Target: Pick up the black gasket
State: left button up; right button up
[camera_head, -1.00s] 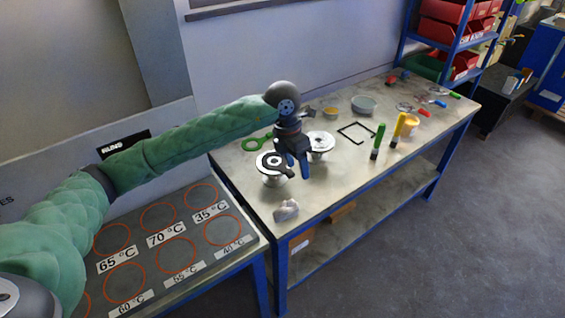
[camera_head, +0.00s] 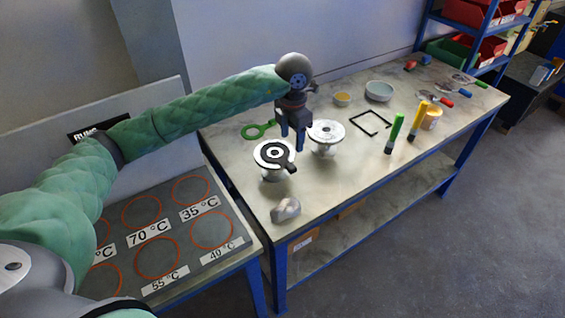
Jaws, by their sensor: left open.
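The black gasket (camera_head: 291,168) is a flat ring with a short tab. It lies on top of the left flanged vessel (camera_head: 273,176), a pale metal piece standing on the table. Its tab points to the lower right. My left gripper (camera_head: 291,142) points down, open and empty, just behind and right of the gasket in the picture. Its fingers appear apart from the gasket, but the exact height is hard to tell. A second flanged vessel (camera_head: 327,130) stands just right of the gripper. My right gripper is not in view.
A green gasket (camera_head: 251,132) lies behind the left vessel. A grey metallic lump (camera_head: 286,210) is near the front edge. A black square frame (camera_head: 356,123), bowls (camera_head: 379,91), and green (camera_head: 394,134) and yellow (camera_head: 418,121) upright tools stand farther right.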

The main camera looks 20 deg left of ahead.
aim_at(290, 166)
pick_arm(q)
jog(key=f+b, duration=0.2)
jog(key=f, duration=0.1)
jog(key=shift+s, duration=0.2)
jog(key=shift+f, duration=0.2)
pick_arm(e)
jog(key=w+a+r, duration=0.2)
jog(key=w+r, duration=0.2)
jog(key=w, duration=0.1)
pick_arm(q)
jog(key=shift+f, duration=0.35)
jog(key=shift+f+p, duration=0.35)
jog(key=shift+f, duration=0.4)
jog(key=shift+f+p, duration=0.25)
jog(key=shift+p, duration=0.05)
notch_tip(290, 166, down, 5)
jog(key=p, duration=0.3)
jog(key=shift+a, duration=0.15)
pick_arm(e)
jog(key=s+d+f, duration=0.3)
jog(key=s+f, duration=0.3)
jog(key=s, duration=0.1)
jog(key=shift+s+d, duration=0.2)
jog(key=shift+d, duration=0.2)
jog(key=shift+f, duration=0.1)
pick_arm(q)
jog(key=shift+r, duration=0.1)
jog(key=c, duration=1.1)
